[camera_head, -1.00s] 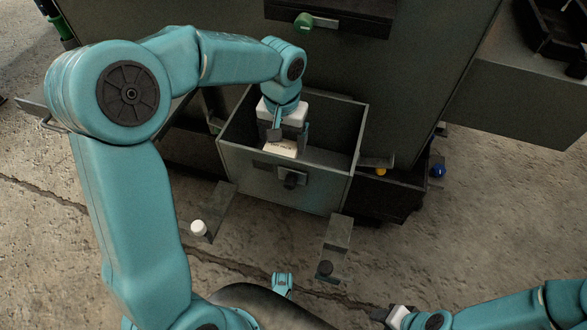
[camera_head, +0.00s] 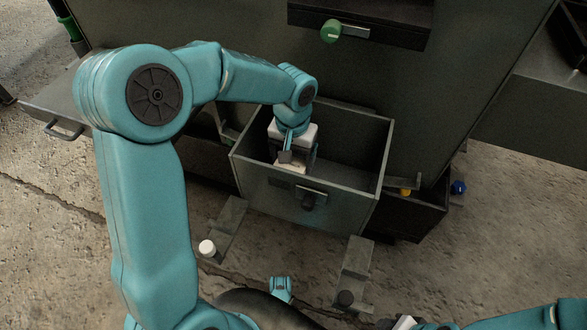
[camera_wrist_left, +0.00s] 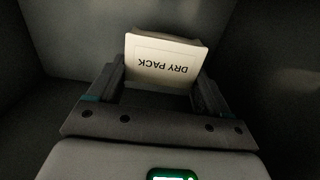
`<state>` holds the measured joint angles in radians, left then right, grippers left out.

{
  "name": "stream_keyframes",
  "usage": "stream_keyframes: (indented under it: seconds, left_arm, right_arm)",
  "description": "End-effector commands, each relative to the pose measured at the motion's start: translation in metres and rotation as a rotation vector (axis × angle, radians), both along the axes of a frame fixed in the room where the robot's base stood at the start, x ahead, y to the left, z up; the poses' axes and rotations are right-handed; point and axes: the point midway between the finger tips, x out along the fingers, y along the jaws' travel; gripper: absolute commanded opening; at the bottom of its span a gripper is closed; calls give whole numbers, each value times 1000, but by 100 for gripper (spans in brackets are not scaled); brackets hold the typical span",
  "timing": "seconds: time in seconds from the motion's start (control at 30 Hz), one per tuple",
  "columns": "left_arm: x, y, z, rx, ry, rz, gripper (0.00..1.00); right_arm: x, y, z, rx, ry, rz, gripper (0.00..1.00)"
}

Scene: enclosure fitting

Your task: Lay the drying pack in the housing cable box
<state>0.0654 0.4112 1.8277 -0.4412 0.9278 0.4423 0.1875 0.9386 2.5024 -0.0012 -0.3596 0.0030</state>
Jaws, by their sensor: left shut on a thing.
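The drying pack (camera_head: 291,167) is a small pale block; in the left wrist view its face (camera_wrist_left: 165,62) reads DRY PACK upside down. My left gripper (camera_head: 298,155) reaches down into the open grey cable box (camera_head: 285,200) and is shut on the pack, with a dark finger on each side of it in the left wrist view (camera_wrist_left: 160,88). The pack is inside the box walls, towards the left, its lower part hidden by the front wall. I cannot tell whether it touches the floor. My right gripper (camera_head: 403,323) is cut off at the bottom edge.
The box has a dark latch (camera_head: 308,201) on its front. Above it is a dark drawer with a green knob (camera_head: 331,31). A bracket with a white knob (camera_head: 207,248) and one with a black knob (camera_head: 345,298) stand in front. The box's right half looks empty.

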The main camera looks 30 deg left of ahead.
Motion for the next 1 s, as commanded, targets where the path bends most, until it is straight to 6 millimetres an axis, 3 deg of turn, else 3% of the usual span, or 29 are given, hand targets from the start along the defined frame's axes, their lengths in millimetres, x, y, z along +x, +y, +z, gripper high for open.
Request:
stream_keyframes:
  seconds: [0.1,0.2,0.57,0.6,0.67,0.87,1.0]
  left_arm:
    - [-1,0,-26,-1,3,1,44]
    - [0,1,-40,0,2,0,44]
    - [2,3,-42,0,0,1,44]
    - [2,4,-42,0,0,1,85]
    - [2,4,-41,0,0,1,100]
    - [2,3,-41,0,0,0,100]
    - [3,3,-29,-1,-2,0,100]
  right_arm:
    - [2,-2,-13,-2,-4,-9,43]
    - [4,-3,-17,-2,-6,-14,43]
    - [4,-4,-18,-3,-7,-15,43]
    - [4,-4,-17,-3,-7,-15,43]
    - [4,-4,-17,-3,-7,-15,43]
    - [4,-4,-16,-3,-7,-15,43]
    - [3,-3,-10,-2,-5,-11,43]
